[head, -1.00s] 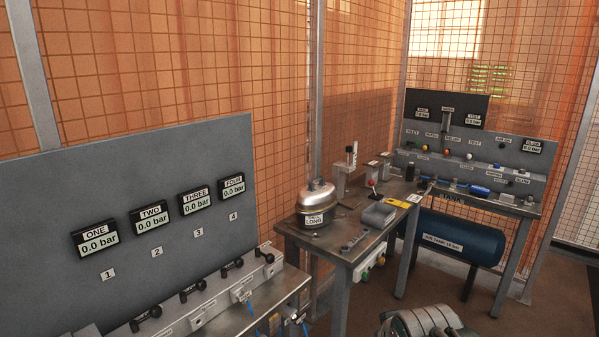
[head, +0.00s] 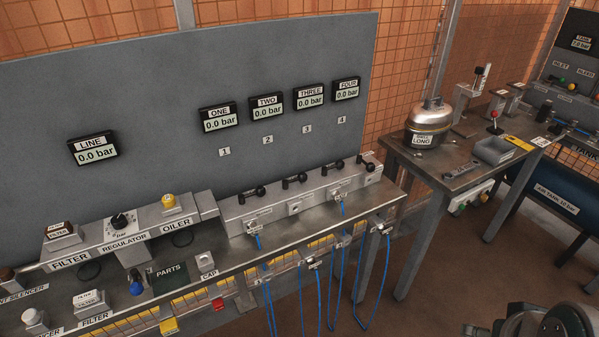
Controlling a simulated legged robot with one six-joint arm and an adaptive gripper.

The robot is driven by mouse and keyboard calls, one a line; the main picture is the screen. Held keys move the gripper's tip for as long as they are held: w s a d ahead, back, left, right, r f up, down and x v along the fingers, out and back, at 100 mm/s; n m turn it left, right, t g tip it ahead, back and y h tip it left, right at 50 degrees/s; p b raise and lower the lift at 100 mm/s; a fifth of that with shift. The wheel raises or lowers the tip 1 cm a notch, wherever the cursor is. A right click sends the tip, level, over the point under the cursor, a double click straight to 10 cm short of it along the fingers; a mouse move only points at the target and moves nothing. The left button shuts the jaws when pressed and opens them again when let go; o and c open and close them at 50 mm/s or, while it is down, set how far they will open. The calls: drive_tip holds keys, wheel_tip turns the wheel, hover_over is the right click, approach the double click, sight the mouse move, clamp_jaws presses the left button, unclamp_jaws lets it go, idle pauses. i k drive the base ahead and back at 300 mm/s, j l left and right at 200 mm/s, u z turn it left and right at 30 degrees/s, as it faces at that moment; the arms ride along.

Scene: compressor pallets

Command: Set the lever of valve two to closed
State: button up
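The manifold (head: 318,201) runs along the back of the left bench, under numbered plates on the grey panel. Several black levers stand in a row on its top. The lever of valve two (head: 294,181) is second from the left, below the plate marked 2 (head: 268,140). It lies roughly along the manifold, much like its neighbours; I cannot tell whether that is open or closed. The display TWO (head: 266,107) reads 0.0 bar. My gripper is not in view; only a part of my arm shows at the bottom right.
The lever of valve one (head: 252,192) and the lever of valve three (head: 333,168) sit close on either side. Blue hoses (head: 318,290) hang at the bench front. A filter, regulator (head: 121,223) and oiler stand left. A second bench (head: 460,178) carries a metal vessel (head: 430,117).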

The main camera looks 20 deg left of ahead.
sight(302, 177)
drive_tip(key=i+j, duration=1)
drive_tip(key=j, duration=0.15)
